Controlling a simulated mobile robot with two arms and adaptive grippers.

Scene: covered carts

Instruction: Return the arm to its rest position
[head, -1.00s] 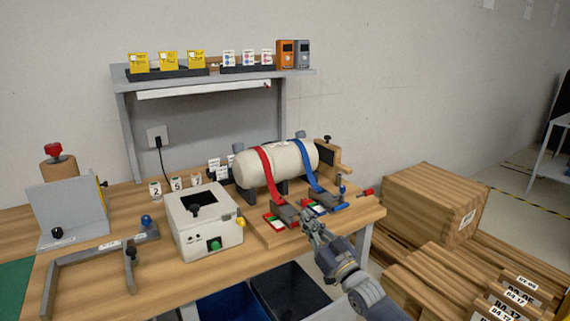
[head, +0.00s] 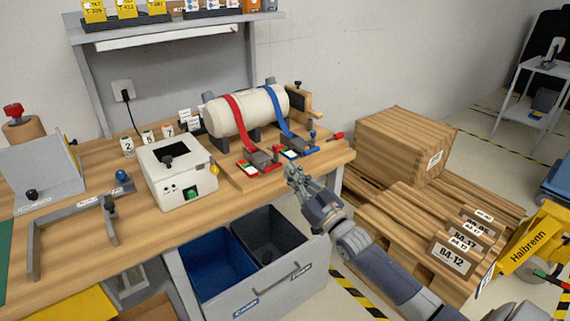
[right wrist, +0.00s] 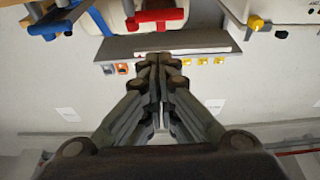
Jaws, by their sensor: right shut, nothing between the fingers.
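My right gripper (head: 296,176) is shut and empty in the head view, off the front edge of the wooden workbench (head: 90,247). Its arm (head: 375,262) reaches in from the lower right. In the right wrist view the shut fingers (right wrist: 160,62) meet in the middle with nothing between them. A cream tank (head: 247,110) lies on a stand on the bench, beyond the gripper, with a red strap (head: 237,122) and a blue strap (head: 276,110) over it. The gripper is apart from the straps and their buckles. My left gripper is not in view.
A white box (head: 178,173) with a green button stands on the bench. Blue and dark bins (head: 218,268) sit below the bench front.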

